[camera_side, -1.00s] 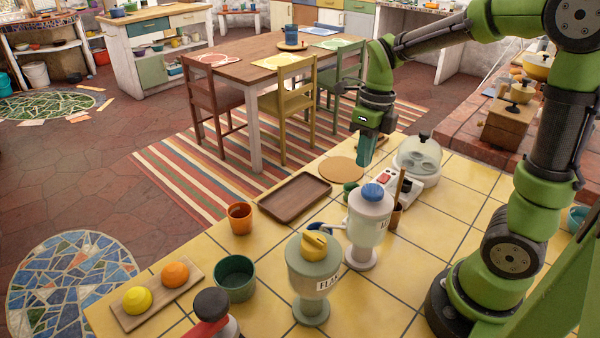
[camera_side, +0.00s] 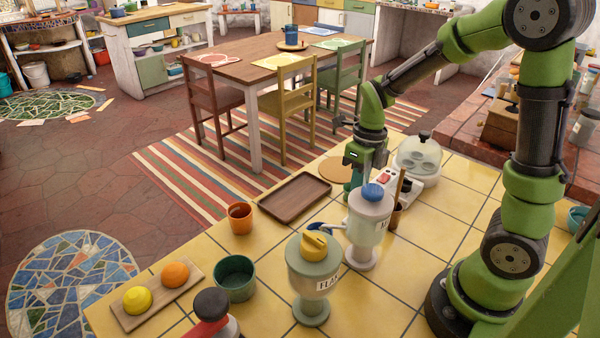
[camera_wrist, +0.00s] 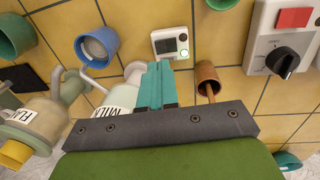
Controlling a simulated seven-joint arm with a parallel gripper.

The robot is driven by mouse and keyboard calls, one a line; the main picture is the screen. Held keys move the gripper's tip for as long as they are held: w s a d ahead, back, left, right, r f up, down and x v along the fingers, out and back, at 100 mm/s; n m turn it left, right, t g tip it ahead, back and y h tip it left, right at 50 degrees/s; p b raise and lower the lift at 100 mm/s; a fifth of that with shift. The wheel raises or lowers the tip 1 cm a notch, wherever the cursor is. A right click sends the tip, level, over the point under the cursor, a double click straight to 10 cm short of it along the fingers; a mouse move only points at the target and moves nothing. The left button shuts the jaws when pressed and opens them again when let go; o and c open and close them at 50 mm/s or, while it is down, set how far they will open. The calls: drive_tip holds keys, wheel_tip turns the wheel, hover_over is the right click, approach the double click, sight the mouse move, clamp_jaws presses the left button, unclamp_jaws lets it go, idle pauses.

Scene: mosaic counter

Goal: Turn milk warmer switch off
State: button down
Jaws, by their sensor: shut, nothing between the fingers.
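A white appliance base with a red switch (camera_side: 384,178) stands behind the canisters in the side view, with a clear domed lid (camera_side: 420,155) beside it. In the wrist view, a white panel (camera_wrist: 257,48) carries a red switch (camera_wrist: 294,18) and a black knob (camera_wrist: 283,62) at the upper right. No label names it as the milk warmer. I cannot tell the switch's on or off position. My gripper (camera_wrist: 160,66) is shut and empty, its teal fingers left of the panel and apart from the switch. In the side view my gripper (camera_side: 355,186) is low, its tips partly hidden behind a canister.
Labelled canisters (camera_side: 313,270) and (camera_side: 367,222) stand in front. A small white timer-like device (camera_wrist: 170,42) is just beyond my fingertips, and a brown cup (camera_wrist: 207,82) is right of them. A brown tray (camera_side: 295,197) lies to the left. Yellow tiles between are partly clear.

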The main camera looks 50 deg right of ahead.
drive_tip(key=f, duration=0.6)
drive_tip(key=shift+a+f, duration=0.25)
drive_tip(key=shift+a, duration=0.15)
